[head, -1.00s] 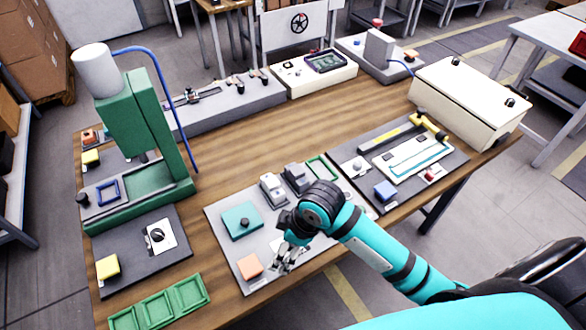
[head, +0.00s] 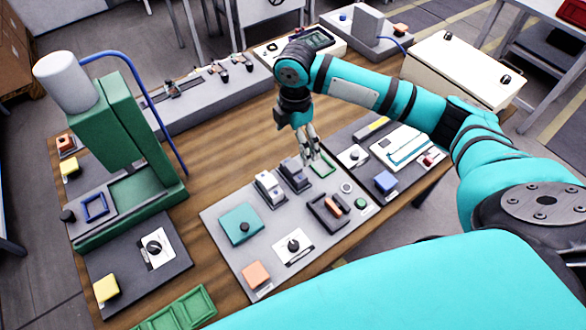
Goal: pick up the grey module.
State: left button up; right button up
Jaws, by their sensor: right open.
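Two small modules stand side by side on the grey panel (head: 218,215) in the middle of the table. One is a lighter grey module (head: 269,187); the other is a darker grey module (head: 294,174) to its right. I cannot tell for sure which one is called the grey module. My right gripper (head: 311,156) is open and empty, fingers pointing down, above and just right of the darker module. My left gripper is not in view.
The panel also carries a teal block (head: 241,224), a knob plate (head: 293,246), an orange block (head: 256,275) and a dark slot holder (head: 327,212). A tall green press (head: 117,135) stands at left. A cream box (head: 462,70) sits at the back right.

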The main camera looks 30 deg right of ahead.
send_over(294, 166)
notch_tip(294, 166, down, 5)
jog(key=shift+s+p, duration=0.1)
jog(key=shift+p, duration=0.35)
jog(key=shift+f, duration=0.85)
notch_tip(294, 166, down, 4)
jog(key=shift+r+p, duration=0.2)
jog(key=shift+p, duration=0.75)
jog(key=shift+f, duration=0.55)
jog(key=shift+c, duration=0.8)
jog(key=shift+w, duration=0.2)
jog(key=c, duration=1.1)
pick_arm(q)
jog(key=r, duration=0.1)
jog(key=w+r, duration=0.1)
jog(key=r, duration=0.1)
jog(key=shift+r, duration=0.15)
